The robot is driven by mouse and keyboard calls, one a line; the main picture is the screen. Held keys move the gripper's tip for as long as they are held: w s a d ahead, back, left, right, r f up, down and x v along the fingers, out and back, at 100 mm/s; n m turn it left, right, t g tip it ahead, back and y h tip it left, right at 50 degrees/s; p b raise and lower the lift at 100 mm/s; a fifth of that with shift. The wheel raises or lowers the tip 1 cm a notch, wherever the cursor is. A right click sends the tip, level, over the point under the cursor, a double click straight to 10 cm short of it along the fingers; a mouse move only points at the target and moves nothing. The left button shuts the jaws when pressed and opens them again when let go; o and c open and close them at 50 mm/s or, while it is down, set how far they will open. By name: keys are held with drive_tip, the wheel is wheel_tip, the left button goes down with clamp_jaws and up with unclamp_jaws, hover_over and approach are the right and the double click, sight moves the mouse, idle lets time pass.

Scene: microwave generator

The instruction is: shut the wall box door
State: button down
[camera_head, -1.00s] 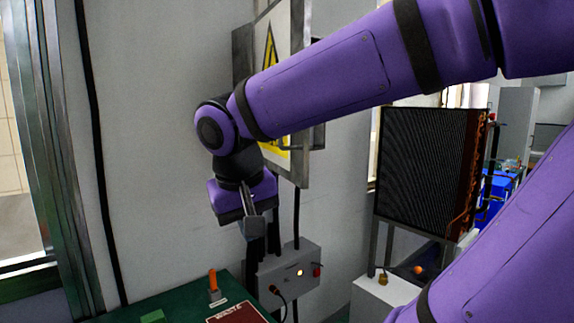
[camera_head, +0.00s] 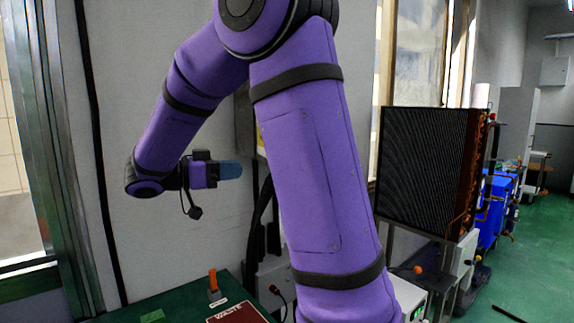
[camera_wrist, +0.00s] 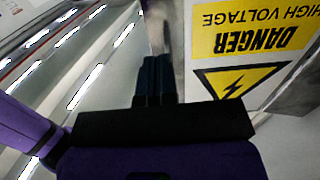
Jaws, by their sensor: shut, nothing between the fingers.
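The wall box is mostly hidden behind my arm in the head view; only a grey strip of it (camera_head: 243,122) shows. In the wrist view, its door (camera_wrist: 190,70) fills the upper right, with a yellow danger sign (camera_wrist: 250,38) appearing upside down. My gripper (camera_head: 232,170) is at the left of the box in the head view, pointing right. Its fingers are together and empty. In the wrist view, the fingertips (camera_wrist: 155,70) are close beside the door's left edge. I cannot tell if they touch it or how far the door stands open.
A green bench (camera_head: 170,308) with an orange-handled switch (camera_head: 214,284) lies below my gripper. A black finned radiator (camera_head: 425,170) stands to the right. A black cable (camera_head: 98,150) runs down the wall at left. Green floor (camera_head: 535,250) is open at far right.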

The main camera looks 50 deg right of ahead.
drive_tip(key=x, duration=1.4)
drive_tip(key=shift+w+r, duration=0.15)
drive_tip(key=shift+w, duration=0.05)
drive_tip(key=shift+d, duration=0.1)
